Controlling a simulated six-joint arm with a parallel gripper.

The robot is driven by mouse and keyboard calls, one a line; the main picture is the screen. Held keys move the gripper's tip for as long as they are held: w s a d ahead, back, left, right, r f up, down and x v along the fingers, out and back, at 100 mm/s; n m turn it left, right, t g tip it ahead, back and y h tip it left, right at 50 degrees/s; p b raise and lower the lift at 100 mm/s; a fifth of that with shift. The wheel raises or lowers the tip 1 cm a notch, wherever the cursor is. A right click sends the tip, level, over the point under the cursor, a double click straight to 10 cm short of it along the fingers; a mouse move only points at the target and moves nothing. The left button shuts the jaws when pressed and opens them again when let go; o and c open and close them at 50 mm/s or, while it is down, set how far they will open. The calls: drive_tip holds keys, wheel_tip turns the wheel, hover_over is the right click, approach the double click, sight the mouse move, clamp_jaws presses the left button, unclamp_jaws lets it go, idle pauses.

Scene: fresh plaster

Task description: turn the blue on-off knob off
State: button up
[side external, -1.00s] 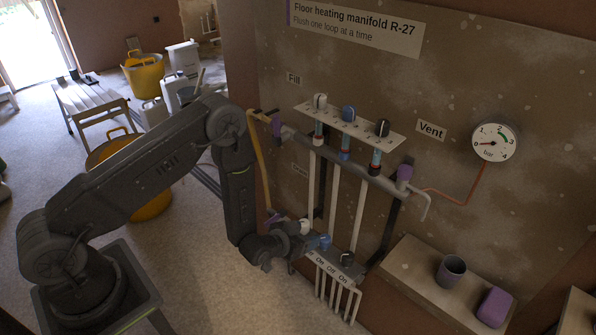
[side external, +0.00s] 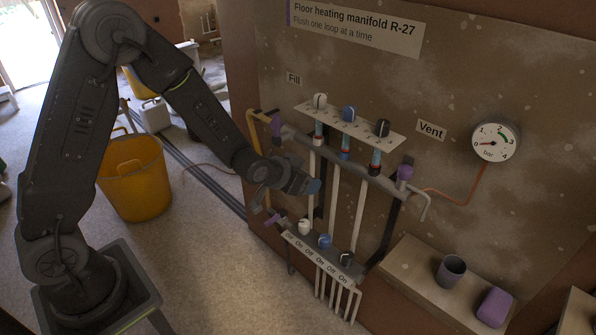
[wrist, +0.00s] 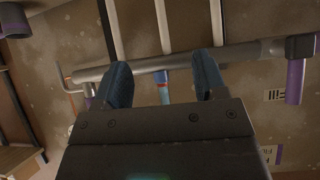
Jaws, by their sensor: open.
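The blue on-off knob (side external: 325,241) is the middle one of three knobs on the lower grey bar (side external: 309,247), which carries On and Off labels. It is in plain sight in the side view, but its pointer is too small to read. A white knob (side external: 304,227) and a black knob (side external: 346,259) flank it. My gripper (side external: 308,178) is above the blue knob and apart from it, between the lower bar and the upper pipe. In the wrist view my gripper (wrist: 162,72) is open, with nothing held between its blue fingers. The blue knob does not show there.
An upper plate (side external: 360,126) carries another white, blue and black knob. A pressure gauge (side external: 496,142) and ledge with cup (side external: 451,270) are right.

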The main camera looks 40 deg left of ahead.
drive_tip(key=shift+s+a+r, duration=0.15)
drive_tip(key=shift+s+r, duration=0.1)
drive_tip(key=shift+r, duration=0.35)
drive_tip(key=shift+s+a+r, duration=0.1)
drive_tip(key=shift+s+r, duration=0.15)
drive_tip(key=shift+r, duration=0.35)
drive_tip(key=n+g, duration=0.6)
drive_tip(key=n, duration=1.8)
hover_over(324, 238)
drive_tip(key=s+a, duration=0.3)
drive_tip(key=s, duration=0.1)
wheel_tip(324, 238, down, 13)
drive_tip(key=w+d+f+n, duration=0.1)
drive_tip(key=f+n, duration=0.2)
drive_tip(key=f, duration=0.3)
drive_tip(key=w+d+f+n, duration=0.1)
drive_tip(key=w+f+n, duration=0.1)
drive_tip(key=f, duration=0.4)
drive_tip(key=w+d+f+n, duration=0.1)
drive_tip(key=f+n, duration=0.4)
drive_tip(key=f, duration=0.1)
drive_tip(key=shift+w+d+f+h, duration=0.1)
drive_tip(key=shift+w+h, duration=0.05)
drive_tip(key=shift+h, duration=0.15)
drive_tip(key=c, duration=0.9)
